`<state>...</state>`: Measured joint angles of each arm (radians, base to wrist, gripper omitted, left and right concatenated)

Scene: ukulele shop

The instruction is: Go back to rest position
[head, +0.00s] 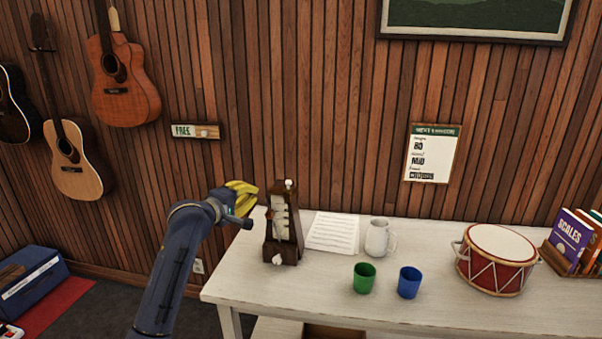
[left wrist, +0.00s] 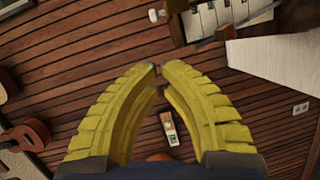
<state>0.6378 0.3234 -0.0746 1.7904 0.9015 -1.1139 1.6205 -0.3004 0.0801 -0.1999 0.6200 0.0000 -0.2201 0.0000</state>
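My left gripper (head: 243,193) has yellow fingers and is raised at the left end of the table, left of the wooden metronome and apart from it. In the left wrist view its two curved fingers (left wrist: 160,70) come together at the tips, with nothing held between them. My right arm and gripper are not in view.
The white table (head: 335,290) holds the metronome (head: 283,240), a music sheet (head: 333,232), a white pitcher (head: 378,238), a green cup (head: 364,279), a blue cup (head: 409,283), a red drum (head: 495,262) and books (head: 570,236). Guitars (head: 124,85) hang on the wall at left.

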